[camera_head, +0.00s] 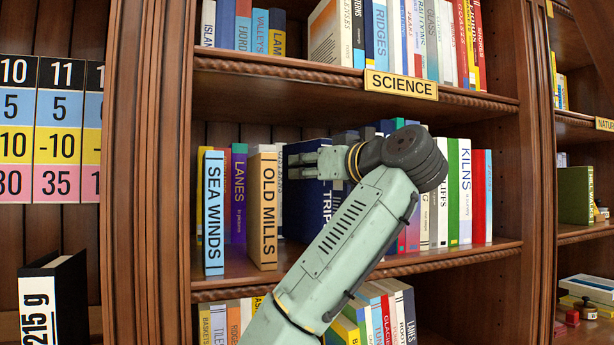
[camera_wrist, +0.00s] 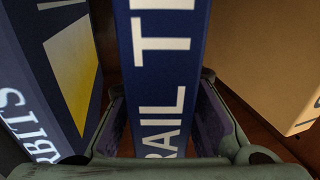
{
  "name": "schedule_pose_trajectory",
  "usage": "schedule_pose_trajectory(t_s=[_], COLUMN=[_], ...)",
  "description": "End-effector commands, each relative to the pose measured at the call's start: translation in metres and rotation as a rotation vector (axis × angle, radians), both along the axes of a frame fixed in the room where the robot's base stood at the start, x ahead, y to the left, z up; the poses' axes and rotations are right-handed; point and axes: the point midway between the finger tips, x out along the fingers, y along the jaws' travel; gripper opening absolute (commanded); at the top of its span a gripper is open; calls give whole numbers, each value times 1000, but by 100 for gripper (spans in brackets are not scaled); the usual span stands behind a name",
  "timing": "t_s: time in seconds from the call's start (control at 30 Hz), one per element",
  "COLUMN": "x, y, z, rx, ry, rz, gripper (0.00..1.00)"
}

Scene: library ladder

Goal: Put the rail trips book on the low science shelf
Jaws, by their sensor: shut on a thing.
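The rail trips book has a dark blue spine with white letters. In the head view the book (camera_head: 306,212) stands upright behind my gripper, partly hidden by my arm, between the tan OLD MILLS book and the row to the right. In the wrist view its spine (camera_wrist: 165,60) runs between my fingers. My gripper (camera_head: 303,165) is shut on it; the fingers (camera_wrist: 161,105) press both sides. The book is at the middle shelf (camera_head: 455,262), below the SCIENCE sign (camera_head: 401,85). I cannot tell whether its bottom touches the board.
The OLD MILLS book (camera_head: 264,210) and blue SEA WINDS book (camera_head: 214,212) stand forward at left. In the wrist view a tan book (camera_wrist: 262,65) is close at right and a dark blue ORBITS book (camera_wrist: 50,75) at left. Green and white books (camera_head: 459,190) stand at right.

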Motion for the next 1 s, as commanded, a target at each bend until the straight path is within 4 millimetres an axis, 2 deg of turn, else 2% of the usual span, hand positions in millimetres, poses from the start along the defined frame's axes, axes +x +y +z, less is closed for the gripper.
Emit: schedule_pose_trajectory(t_s=[0.2,0.57,0.6,0.87,1.0], x=[0,0,0,0,0], y=[0,0,0,0,0], z=[-24,-30,-30,-29,-29], rx=[1,0,0,0,0], ry=[0,0,1,2,2], rz=[1,1,1,2,2], gripper=[0,0,24,42,43])
